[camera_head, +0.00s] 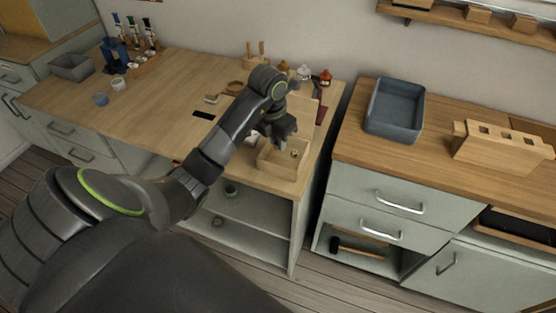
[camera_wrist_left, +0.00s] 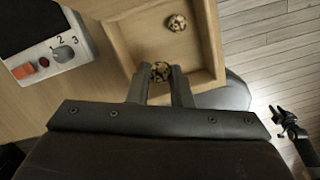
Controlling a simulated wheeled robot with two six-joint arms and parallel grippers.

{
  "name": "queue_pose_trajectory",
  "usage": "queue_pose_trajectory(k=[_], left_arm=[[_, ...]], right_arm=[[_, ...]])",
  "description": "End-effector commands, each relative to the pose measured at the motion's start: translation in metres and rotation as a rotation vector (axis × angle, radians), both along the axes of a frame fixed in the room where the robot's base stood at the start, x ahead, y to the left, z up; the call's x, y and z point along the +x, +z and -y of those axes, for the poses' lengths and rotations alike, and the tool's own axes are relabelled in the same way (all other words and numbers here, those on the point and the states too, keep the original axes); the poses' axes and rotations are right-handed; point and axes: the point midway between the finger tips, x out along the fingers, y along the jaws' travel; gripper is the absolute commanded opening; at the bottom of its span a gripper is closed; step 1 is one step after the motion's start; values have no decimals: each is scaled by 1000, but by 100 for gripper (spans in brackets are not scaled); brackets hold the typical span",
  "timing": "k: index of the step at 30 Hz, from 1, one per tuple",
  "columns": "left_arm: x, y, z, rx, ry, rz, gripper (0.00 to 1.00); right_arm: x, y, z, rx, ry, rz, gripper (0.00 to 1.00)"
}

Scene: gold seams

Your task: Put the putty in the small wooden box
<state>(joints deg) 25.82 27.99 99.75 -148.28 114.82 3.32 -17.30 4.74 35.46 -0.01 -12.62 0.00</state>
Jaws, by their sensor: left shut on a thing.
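The small wooden box (camera_head: 268,166) stands open at the right front corner of the long workbench; it also shows in the left wrist view (camera_wrist_left: 211,84). My left gripper (camera_head: 284,138) is over the box, fingers pointing down into it. In the left wrist view my left gripper (camera_wrist_left: 162,82) is shut on a small dark-and-gold speckled lump (camera_wrist_left: 160,70), which looks like the putty. Whether this lump touches the box floor I cannot tell. A second speckled lump (camera_wrist_left: 176,22) lies inside the box near its far side. The gripper partly hides the box.
A white device (camera_wrist_left: 48,60) with a red button and numbered knob is beside the box. Bottles (camera_head: 326,78) stand behind. A grey tray (camera_head: 394,107) is on the right counter, across a gap. A dark claw-like part (camera_wrist_left: 290,125), perhaps my right gripper, shows over the floor.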

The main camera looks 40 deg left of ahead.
Motion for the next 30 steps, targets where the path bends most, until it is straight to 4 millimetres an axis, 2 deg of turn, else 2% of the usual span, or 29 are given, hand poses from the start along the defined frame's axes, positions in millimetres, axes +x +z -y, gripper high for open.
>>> queue_pose_trajectory(k=[1, 2, 3, 12, 25, 26, 30], left_arm=[[0, -12, 0, 0, 0, 0, 0], [0, -14, 0, 0, 0, -1, 0], [-1, -15, 0, -1, 2, -3, 0], [0, -53, 0, -1, 0, -2, 0], [0, -62, 0, 1, -1, 0, 0], [0, -61, 0, 1, -1, 0, 21], [0, -60, 0, 1, -1, 0, 40]], right_arm=[[1, -11, 0, 1, 0, 1, 36], [1, -12, -1, 1, 0, 2, 36], [2, -4, -1, 2, 0, 3, 36], [4, 1, -4, 5, -1, 5, 36], [3, -4, -4, 5, 0, 5, 36], [3, -3, -4, 5, 0, 5, 36], [3, -3, -4, 4, 0, 5, 36]])
